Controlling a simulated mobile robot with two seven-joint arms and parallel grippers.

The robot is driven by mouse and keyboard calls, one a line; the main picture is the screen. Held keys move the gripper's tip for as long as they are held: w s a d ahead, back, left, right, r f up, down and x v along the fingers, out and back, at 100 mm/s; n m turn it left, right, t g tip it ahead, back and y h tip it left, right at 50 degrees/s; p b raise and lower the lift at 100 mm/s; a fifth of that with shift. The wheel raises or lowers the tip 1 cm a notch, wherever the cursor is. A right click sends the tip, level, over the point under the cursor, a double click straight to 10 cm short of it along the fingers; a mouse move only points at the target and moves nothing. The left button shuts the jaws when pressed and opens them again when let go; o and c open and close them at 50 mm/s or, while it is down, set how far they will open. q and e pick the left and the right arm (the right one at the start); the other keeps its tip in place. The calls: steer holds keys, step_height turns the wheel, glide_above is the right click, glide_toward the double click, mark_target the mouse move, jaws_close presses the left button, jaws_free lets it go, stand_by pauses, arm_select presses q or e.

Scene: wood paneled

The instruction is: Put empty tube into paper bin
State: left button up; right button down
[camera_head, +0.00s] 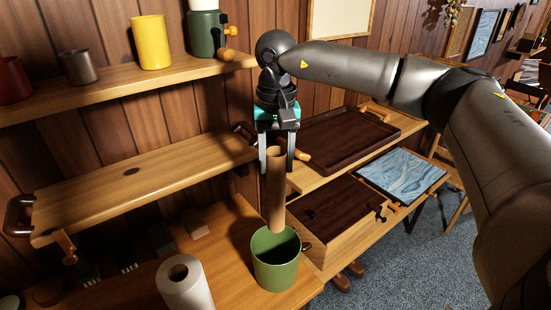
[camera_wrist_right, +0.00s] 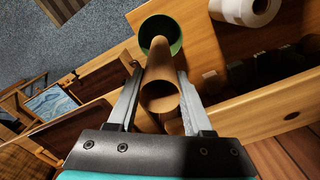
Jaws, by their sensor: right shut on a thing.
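The empty tube (camera_head: 276,192) is a brown cardboard roll held upright in my right gripper (camera_head: 277,165). The gripper is shut on its upper part, and the tube's hollow top end (camera_wrist_right: 160,97) shows between the fingers in the right wrist view. The paper bin (camera_head: 275,260) is a green cup-shaped container standing on the wooden desk. The tube's lower end is at the bin's far rim in the head view; the right wrist view shows it over the bin's opening (camera_wrist_right: 160,31). I cannot tell how far it reaches inside. My left gripper is not in view.
A white paper roll (camera_head: 186,284) stands on the desk (camera_head: 230,237) left of the bin. A wooden shelf (camera_head: 140,182) lies to the left, with yellow and grey cups on the shelf above. A brown tray (camera_head: 345,141) and a blue picture (camera_head: 402,174) are at right.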

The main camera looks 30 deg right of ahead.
mark_target(276, 147)
step_height(276, 147, down, 10)
steer(key=b, duration=0.7)
steer(key=shift+w, duration=0.1)
steer(key=shift+f+b, duration=0.75)
steer(key=shift+f, duration=0.3)
steer(key=shift+c, duration=1.2)
jaws_free()
step_height(276, 147, up, 15)
steer(key=shift+r, duration=0.15)
